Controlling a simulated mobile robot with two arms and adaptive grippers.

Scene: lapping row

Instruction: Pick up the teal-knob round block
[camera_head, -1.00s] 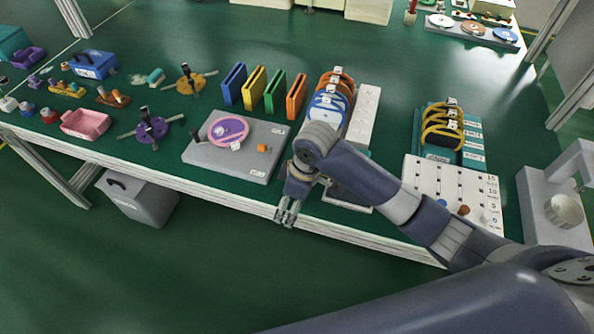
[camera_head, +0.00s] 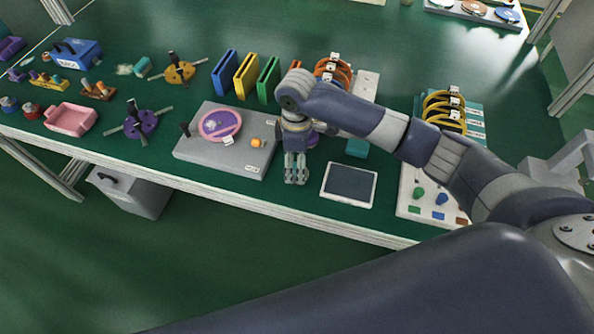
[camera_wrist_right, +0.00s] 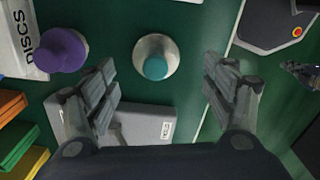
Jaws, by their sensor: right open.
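In the right wrist view a pale round block with a teal knob (camera_wrist_right: 156,62) stands upright on the green table. It lies between and beyond the two spread fingers of my right gripper (camera_wrist_right: 165,90), not touching them. A purple round block (camera_wrist_right: 62,50) stands to its left in that view, and its purple also shows in the head view (camera_head: 313,139) behind my gripper. In the head view my right gripper (camera_head: 296,180) points down near the table's front edge, empty. The teal-knob block is hidden there, apparently by my gripper.
A grey plate (camera_head: 205,160) with a pink ring lies left of my gripper. A dark tablet (camera_head: 349,184) lies to the right, with a teal box (camera_head: 358,147) behind it.

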